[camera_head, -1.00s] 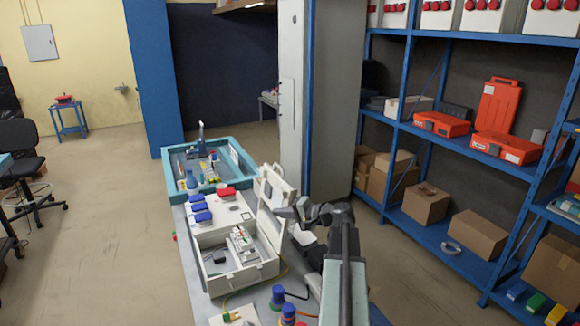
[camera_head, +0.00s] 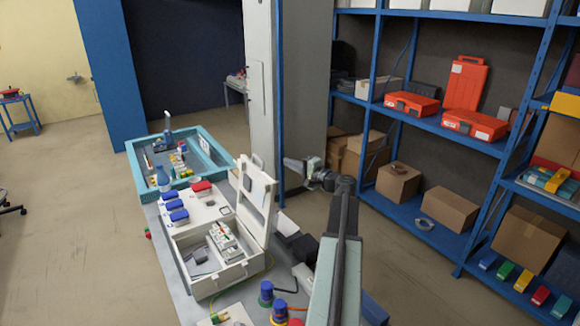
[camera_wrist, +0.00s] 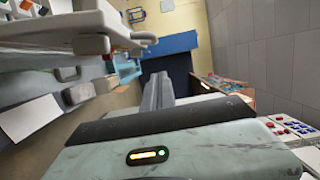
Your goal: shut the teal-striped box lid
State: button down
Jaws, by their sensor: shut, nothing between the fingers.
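A cream box (camera_head: 222,283) stands on the bench with its lid (camera_head: 257,214) open, standing up along the right side. I cannot make out a teal stripe on it. Small parts lie inside the box. My gripper (camera_head: 288,163) is shut and empty. In the head view it shows to the right of the lid's top, apart from it. The wrist view shows the shut fingers (camera_wrist: 158,92) pointing away. The large pale shape at upper left in the wrist view is too close to name surely.
A teal-rimmed tray (camera_head: 140,189) with small items lies beyond the box. Blue and red connectors sit on a white panel (camera_head: 206,214) behind the box. Blue-capped parts (camera_head: 266,290) stand at its right front. Blue shelving (camera_head: 440,125) stands to the right.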

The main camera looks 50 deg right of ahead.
jog(key=w+a, duration=0.3)
jog(key=w, duration=0.3)
jog(key=shift+w+a, duration=0.15)
jog(key=shift+w, duration=0.2)
